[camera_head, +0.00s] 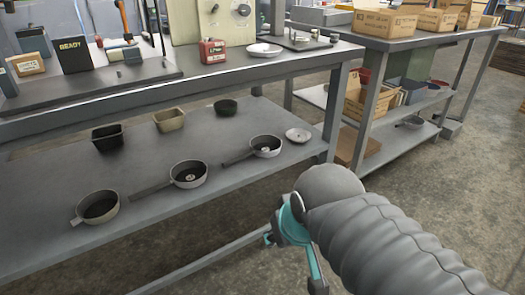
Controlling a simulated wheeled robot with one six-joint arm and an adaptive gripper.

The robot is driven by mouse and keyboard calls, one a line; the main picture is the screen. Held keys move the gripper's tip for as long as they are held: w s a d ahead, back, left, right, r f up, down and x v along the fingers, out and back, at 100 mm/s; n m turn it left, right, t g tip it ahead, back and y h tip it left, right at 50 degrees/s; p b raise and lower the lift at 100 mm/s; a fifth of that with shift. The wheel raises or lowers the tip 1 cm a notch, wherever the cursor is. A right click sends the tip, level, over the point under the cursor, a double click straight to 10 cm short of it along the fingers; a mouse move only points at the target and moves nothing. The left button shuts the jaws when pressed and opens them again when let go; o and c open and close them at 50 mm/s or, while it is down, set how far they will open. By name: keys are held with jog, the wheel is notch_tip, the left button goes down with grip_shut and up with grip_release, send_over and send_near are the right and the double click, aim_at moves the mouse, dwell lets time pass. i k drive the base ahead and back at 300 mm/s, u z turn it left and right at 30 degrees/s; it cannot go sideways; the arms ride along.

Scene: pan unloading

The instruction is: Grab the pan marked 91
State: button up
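Two grey long-handled pans stand on the lower shelf (50,180): a middle pan (188,182) and a right pan (266,153). Their handles point left. Each has a small light mark inside, too small to read, so I cannot tell which is 91. My gripper (292,262), with teal parts, is in front of the shelf, to the right of and apart from the pans. My arm partly hides it, and its opening is unclear.
Open floor (440,200) lies to the right.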

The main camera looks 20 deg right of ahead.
aim_at(262, 146)
jog(key=u, duration=2.1)
jog(key=k, duration=1.65)
jog(key=z, duration=2.1)
jog(key=i, duration=0.5)
jog(key=z, duration=0.05)
